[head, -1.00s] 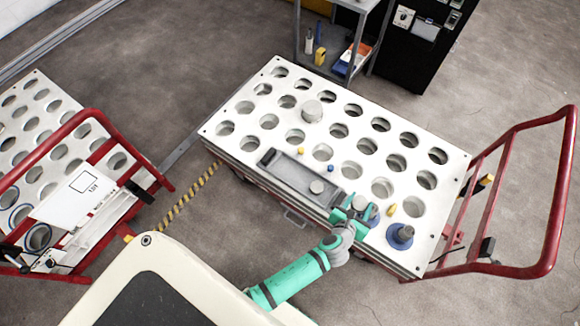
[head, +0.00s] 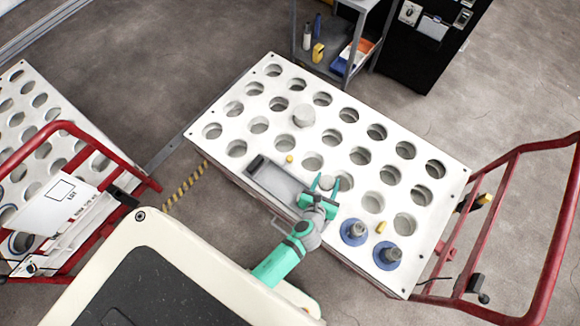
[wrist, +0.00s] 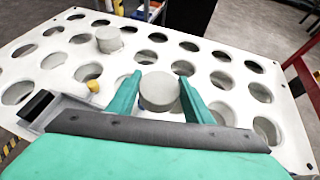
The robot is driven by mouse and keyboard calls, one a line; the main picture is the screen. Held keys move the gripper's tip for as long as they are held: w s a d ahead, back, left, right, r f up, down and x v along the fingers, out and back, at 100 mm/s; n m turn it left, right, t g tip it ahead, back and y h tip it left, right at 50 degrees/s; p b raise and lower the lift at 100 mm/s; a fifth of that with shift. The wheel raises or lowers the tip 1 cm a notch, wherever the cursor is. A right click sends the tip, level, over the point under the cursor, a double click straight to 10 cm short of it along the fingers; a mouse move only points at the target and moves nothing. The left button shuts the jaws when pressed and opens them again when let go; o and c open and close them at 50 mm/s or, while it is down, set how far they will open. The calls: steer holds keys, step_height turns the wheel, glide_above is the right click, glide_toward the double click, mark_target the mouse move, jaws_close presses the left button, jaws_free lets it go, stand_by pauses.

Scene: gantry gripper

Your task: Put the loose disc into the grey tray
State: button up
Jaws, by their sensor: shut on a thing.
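A grey disc (wrist: 158,92) sits between the two teal fingers of my gripper (wrist: 158,98) in the wrist view. In the head view my gripper (head: 326,184) is shut on this disc, just past the right end of the grey tray. The grey tray (head: 276,180) is a long, shallow box along the near edge of the white tabletop.
The white tabletop (head: 270,104) has rows of round holes. A larger grey cylinder (head: 304,115) stands among them. Two blue-based grey pieces (head: 353,232) (head: 388,255) and a yellow piece (head: 381,227) are right of my gripper. A red handle frame (head: 555,215) rises at the right.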

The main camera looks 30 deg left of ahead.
steer(key=s+a+f+n+g+y, duration=0.15)
steer(key=s+a, duration=0.25)
steer(key=s, duration=0.4)
steer(key=s+a+f+n+y, duration=0.2)
steer(key=s+a, duration=0.2)
steer(key=s, duration=0.4)
glide_above(283, 187)
steer(key=shift+n, duration=0.25)
steer(key=f, duration=0.8)
steer(key=shift+s+d+f, duration=0.35)
steer(key=shift+s+d, duration=0.05)
steer(key=shift+w+a+f, duration=0.3)
steer(key=shift+w+f, duration=0.2)
steer(key=shift+f, duration=0.25)
steer(key=shift+s+f, duration=0.1)
steer(key=shift+f, duration=1.3)
steer(key=shift+f, duration=0.1)
